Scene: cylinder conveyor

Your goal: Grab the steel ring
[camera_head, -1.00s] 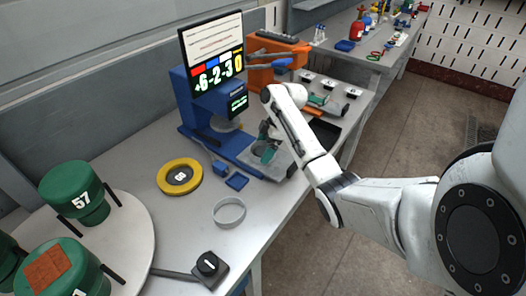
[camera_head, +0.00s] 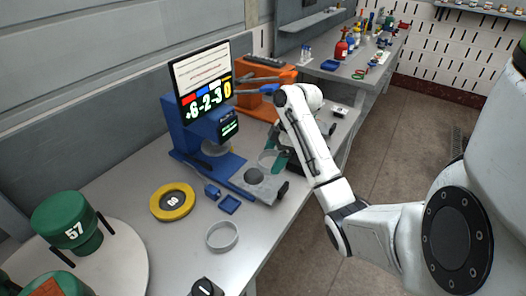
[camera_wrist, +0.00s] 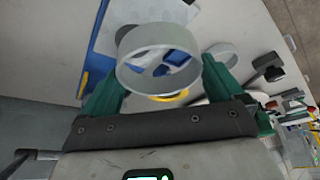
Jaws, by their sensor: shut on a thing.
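A pale steel ring (camera_wrist: 158,50) sits between the two green fingers of my gripper (camera_wrist: 160,78) in the wrist view. The fingers press on it from both sides. In the head view my gripper (camera_head: 276,159) is just right of the blue press, and the held ring (camera_head: 267,158) shows at its fingertips, partly hidden. It appears to be above the table, clear of the press's slide plate. A second, similar grey ring (camera_head: 222,236) lies flat on the table towards the front.
The blue press (camera_head: 190,125) with its screen stands behind left, its slide plate (camera_head: 240,184) jutting forward. An orange machine (camera_head: 262,78) is behind.

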